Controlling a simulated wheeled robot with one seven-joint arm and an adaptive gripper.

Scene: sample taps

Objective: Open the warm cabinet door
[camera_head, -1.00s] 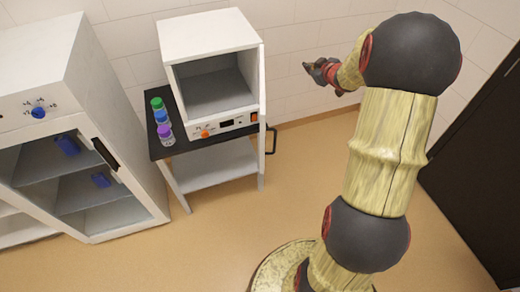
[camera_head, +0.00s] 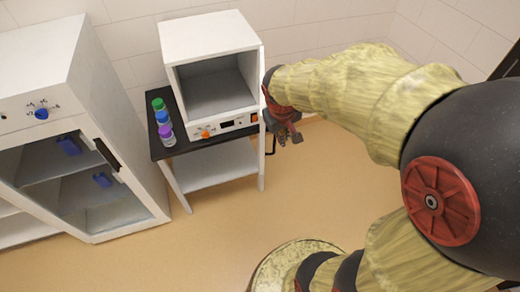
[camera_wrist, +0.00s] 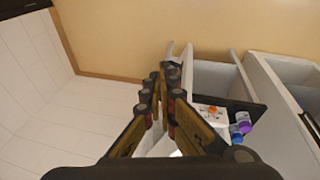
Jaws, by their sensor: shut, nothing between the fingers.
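A white box cabinet (camera_head: 208,38) with an orange knob (camera_head: 205,134) and a dark display on its lower panel stands on a black-topped trolley. Its front looks open or clear; I cannot tell which. A taller white cabinet (camera_head: 28,60) with a blue knob (camera_head: 41,114) stands at the left; a black handle (camera_head: 106,153) is on its front edge. My gripper (camera_head: 288,135) is shut and empty, just right of the trolley and box. In the wrist view my gripper's fingers (camera_wrist: 166,72) are together, with the orange knob (camera_wrist: 212,110) to their right.
Green, blue and purple capped vials stand on the trolley's black top (camera_head: 184,148), left of the box. Blue items lie inside the left cabinet. The floor in front is clear.

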